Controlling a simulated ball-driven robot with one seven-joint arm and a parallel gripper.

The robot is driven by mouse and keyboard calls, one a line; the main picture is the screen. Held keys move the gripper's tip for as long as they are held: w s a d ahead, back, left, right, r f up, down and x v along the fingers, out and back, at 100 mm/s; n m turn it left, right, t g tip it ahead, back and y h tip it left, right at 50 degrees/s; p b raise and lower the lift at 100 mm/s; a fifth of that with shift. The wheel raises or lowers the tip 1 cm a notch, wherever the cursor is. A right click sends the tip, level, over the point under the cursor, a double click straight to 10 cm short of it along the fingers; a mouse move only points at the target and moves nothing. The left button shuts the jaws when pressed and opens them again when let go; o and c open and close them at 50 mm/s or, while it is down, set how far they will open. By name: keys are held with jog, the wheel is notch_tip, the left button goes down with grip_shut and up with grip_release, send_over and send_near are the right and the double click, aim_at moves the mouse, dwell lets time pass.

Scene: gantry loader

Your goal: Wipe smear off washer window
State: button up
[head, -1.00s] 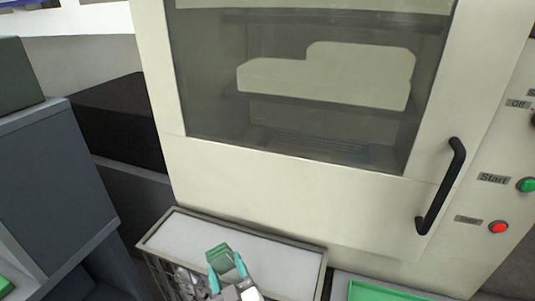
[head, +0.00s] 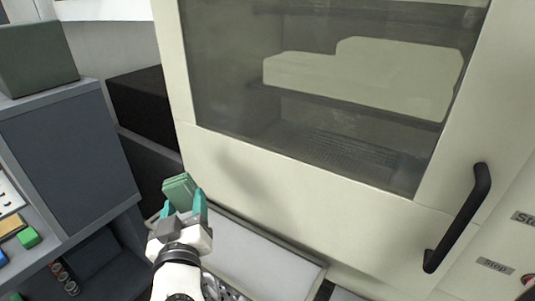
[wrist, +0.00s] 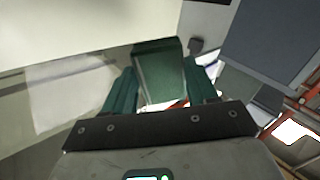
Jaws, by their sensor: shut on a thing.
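The washer window (head: 220,70) is a dark pane in the cream machine door. A pale, flat, stepped smear (head: 400,85) shows across the window's middle and right. My gripper (head: 186,203) has teal fingers and is shut on a green block-like pad (head: 179,190), held up in front of the lower left of the door, below the window and apart from the smear. In the wrist view the green pad (wrist: 160,75) sits between the two teal fingers (wrist: 158,90). The pad's far face is hidden.
A black handle (head: 460,218) stands out from the door's right side. A tray with a pale top (head: 265,262) lies below the door. A grey cabinet (head: 65,155) with a dark green box (head: 38,60) on it stands at left. The space before the window is clear.

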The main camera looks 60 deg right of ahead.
jog(key=s+d+r+m+g+h, duration=0.3)
jog(key=s+d+r+m+g, duration=0.1)
jog(key=s+r+g, duration=0.25)
jog(key=s+d+r+m+g+h, duration=0.2)
jog(key=s+d+r+m+g, duration=0.35)
jog(key=s+r, duration=0.2)
jog(key=shift+n, duration=0.45)
jog(key=shift+d+f, duration=0.2)
jog(key=shift+d, duration=0.8)
jog(key=shift+d+f, duration=0.2)
jog(key=shift+d, duration=0.8)
jog(key=shift+w+d, duration=0.1)
jog(key=shift+d, duration=0.8)
jog(key=shift+s, duration=1.95)
jog(key=shift+s+d, duration=0.1)
jog(key=shift+d, duration=0.05)
